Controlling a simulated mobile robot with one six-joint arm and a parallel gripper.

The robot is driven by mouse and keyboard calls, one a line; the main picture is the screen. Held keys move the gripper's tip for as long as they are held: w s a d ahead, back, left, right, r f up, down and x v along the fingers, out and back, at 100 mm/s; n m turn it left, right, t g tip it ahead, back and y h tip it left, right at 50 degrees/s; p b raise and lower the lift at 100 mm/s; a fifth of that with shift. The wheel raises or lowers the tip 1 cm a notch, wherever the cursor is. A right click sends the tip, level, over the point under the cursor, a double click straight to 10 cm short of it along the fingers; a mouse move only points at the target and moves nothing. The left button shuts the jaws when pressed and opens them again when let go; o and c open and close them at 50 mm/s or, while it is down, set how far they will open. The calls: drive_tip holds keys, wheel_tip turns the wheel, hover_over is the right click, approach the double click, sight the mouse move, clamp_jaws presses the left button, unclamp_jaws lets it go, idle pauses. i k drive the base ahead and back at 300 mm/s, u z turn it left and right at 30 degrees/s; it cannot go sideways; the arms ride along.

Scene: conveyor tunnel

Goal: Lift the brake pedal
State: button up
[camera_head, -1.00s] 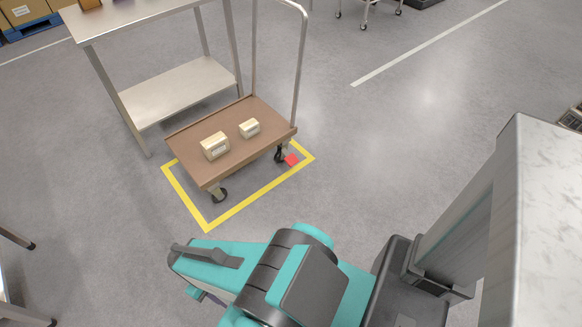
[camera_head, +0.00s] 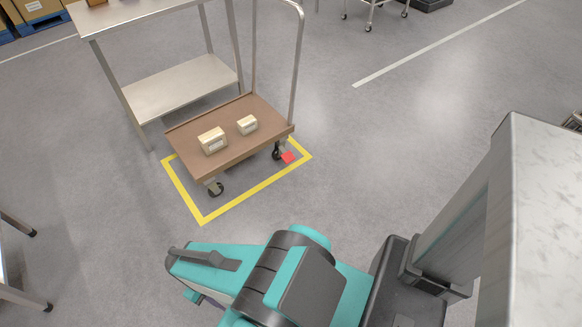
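The brake pedal (camera_head: 288,157) is a small red plate at the right front caster of a brown platform cart (camera_head: 235,150). It shows low near the floor, just inside the yellow floor outline. Whether it is pressed or raised is too small to tell. My teal and dark grey arm (camera_head: 280,275) is in the lower middle, apart from the cart and the pedal. My gripper's fingertips cannot be made out in this view.
Two small boxes (camera_head: 212,141) sit on the cart deck. A yellow outline (camera_head: 240,200) surrounds the cart. A steel table (camera_head: 150,17) stands behind it. A large grey-white block (camera_head: 548,210) is at the right. Open floor (camera_head: 400,150) lies right of the cart.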

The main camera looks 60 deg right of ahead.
sight(287, 158)
drive_tip(key=k, duration=1.8)
drive_tip(key=z, duration=3.7)
drive_tip(key=i, duration=0.1)
drive_tip(key=u, duration=2.45)
drive_tip(key=i, duration=1)
drive_tip(key=z, duration=0.1)
